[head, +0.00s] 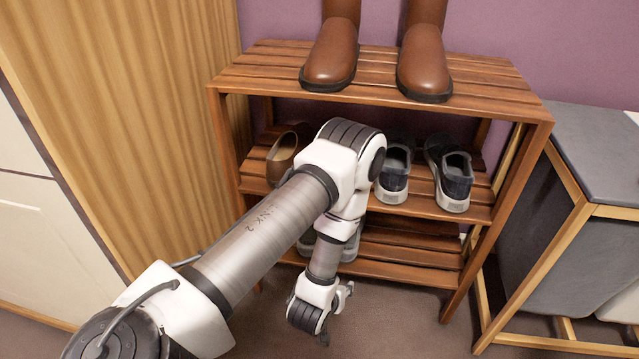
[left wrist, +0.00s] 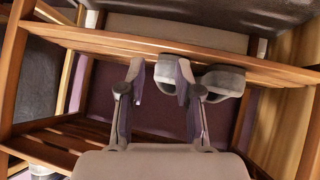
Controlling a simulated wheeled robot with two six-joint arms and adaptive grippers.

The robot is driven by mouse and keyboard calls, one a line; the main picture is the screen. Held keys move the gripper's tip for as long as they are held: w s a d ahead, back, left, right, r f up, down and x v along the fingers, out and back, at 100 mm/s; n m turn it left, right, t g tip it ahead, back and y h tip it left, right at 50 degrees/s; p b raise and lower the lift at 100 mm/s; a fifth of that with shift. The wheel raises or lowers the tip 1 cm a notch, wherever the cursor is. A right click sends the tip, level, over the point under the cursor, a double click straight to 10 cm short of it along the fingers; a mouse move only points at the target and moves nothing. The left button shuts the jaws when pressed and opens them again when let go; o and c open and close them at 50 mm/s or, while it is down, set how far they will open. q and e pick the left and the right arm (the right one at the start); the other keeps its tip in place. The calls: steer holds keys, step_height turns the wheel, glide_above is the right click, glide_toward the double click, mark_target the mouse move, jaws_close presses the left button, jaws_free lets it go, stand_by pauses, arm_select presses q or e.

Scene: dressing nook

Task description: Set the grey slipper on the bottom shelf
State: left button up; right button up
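Two grey shoes stand side by side on the bottom shelf (head: 405,270) of the wooden rack. In the head view my arm partly covers them; the right one, a light grey shoe (head: 351,246), shows beside it. Which is the grey slipper is hard to tell. In the left wrist view, which looks upside down, grey footwear (left wrist: 225,80) sits against the shelf rail, partly behind a finger. My left gripper (head: 345,295) is low in front of the bottom shelf. Its fingers (left wrist: 160,95) are spread, with no object clearly clamped between them. My right gripper is out of view.
Brown boots (head: 330,60) stand on the rack's top. The middle shelf holds a brown shoe (head: 284,157) and dark sneakers (head: 452,180). A grey hamper (head: 545,240) stands close at right, a wooden cabinet (head: 130,110) at left. The bottom shelf's right part is bare.

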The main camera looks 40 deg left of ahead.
arm_select(q)
steer(key=s+d+f+m+g+h, duration=0.1)
steer(key=s+d+m+g, duration=0.1)
steer(key=s, duration=0.8)
steer(key=s+d+f+m+g+h, duration=0.2)
steer(key=s+d+m+g, duration=0.1)
steer(key=s+g, duration=0.4)
steer(key=s+d, duration=0.1)
steer(key=s, duration=0.2)
steer(key=shift+s+d+f+g, duration=0.2)
steer(key=shift+d+g, duration=0.1)
steer(key=shift+d, duration=0.1)
steer(key=shift+r, duration=0.35)
